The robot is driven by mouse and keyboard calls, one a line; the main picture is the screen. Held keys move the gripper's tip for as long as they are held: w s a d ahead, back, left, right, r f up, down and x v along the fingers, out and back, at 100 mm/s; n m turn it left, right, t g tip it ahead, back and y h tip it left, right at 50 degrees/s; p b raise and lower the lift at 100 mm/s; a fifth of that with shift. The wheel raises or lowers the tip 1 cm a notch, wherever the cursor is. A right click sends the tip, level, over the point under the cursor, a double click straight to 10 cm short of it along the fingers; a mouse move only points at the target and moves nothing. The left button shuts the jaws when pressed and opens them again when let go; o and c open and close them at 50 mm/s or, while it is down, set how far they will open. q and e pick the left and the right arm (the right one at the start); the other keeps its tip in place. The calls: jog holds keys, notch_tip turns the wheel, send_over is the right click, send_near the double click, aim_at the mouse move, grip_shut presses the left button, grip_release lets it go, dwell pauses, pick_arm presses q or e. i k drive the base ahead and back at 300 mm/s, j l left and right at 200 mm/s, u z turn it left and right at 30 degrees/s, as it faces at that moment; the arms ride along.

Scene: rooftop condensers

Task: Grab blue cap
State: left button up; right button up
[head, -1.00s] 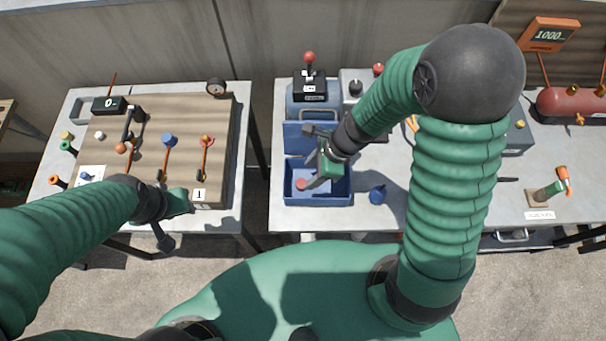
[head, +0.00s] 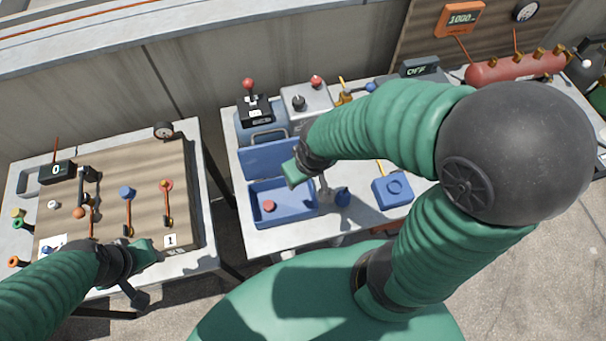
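A small dark blue cap (head: 343,196) stands on the grey table just right of an open blue box. My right gripper (head: 318,188) is above the gap between the box and the blue cap, pointing down. A pale finger shows just left of the cap; the wrist hides the rest, so its opening is unclear. I cannot tell whether it touches the cap. My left gripper (head: 142,276) is low at the front edge of the left table, partly hidden by its own wrist.
The blue box (head: 285,217) has its lid raised and a red cap (head: 268,206) inside. A blue block (head: 393,190) stands right of the blue cap. Behind are a red-knobbed lever box (head: 255,108) and a grey box (head: 308,103). A wooden panel (head: 120,200) fills the left table.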

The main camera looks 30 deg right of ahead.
aim_at(126, 192)
jog(key=j+u, duration=0.7)
jog(key=j, duration=0.2)
jog(key=i+j+u, duration=0.2)
jog(key=i+u, duration=0.3)
jog(key=k, duration=0.05)
